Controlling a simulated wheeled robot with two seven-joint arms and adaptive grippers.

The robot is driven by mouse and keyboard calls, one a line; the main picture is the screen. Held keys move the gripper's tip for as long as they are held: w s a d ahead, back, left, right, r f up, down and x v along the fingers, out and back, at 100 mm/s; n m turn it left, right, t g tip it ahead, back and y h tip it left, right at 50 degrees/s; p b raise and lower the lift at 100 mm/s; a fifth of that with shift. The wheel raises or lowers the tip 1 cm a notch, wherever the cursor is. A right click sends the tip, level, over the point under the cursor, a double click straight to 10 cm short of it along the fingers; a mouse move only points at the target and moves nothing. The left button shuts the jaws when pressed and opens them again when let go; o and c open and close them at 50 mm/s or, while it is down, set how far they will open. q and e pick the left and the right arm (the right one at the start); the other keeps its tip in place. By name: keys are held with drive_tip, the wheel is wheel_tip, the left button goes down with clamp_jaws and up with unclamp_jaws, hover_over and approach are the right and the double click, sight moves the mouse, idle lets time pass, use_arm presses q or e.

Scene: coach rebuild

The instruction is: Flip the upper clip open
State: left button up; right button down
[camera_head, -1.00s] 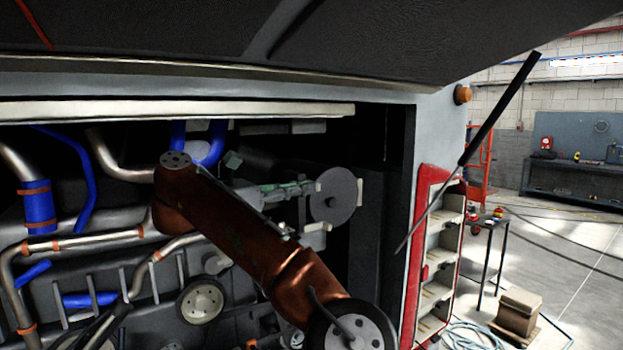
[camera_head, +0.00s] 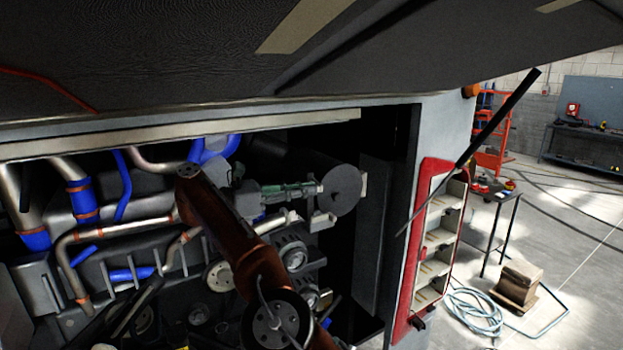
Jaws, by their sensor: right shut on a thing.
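A grey round disc (camera_head: 343,190), like the end cover of a dark cylinder, stands in the right part of the open engine bay. My right gripper (camera_head: 316,188) reaches in from the left behind my copper-brown arm. Its slim grey-green fingers are closed at the disc's left edge. They appear to be shut on the upper clip, which they mostly cover. A pale bracket-like clip (camera_head: 322,221) shows below the disc, and another pale piece (camera_head: 364,184) shows at its right edge. My left gripper is not in view.
Silver and blue pipes (camera_head: 86,205) fill the bay's left side, with round pulleys (camera_head: 220,276) below. The raised dark hatch (camera_head: 180,50) hangs overhead on a strut (camera_head: 480,145). A red-framed shelf panel (camera_head: 440,240) stands open at the right.

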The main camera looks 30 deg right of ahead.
drive_tip(key=shift+f, duration=0.1)
drive_tip(key=shift+a, duration=0.1)
idle(0.4)
drive_tip(key=c, duration=2)
unclamp_jaws()
drive_tip(key=shift+w+a, duration=0.1)
drive_tip(key=shift+w, duration=0.05)
drive_tip(key=shift+c, duration=0.2)
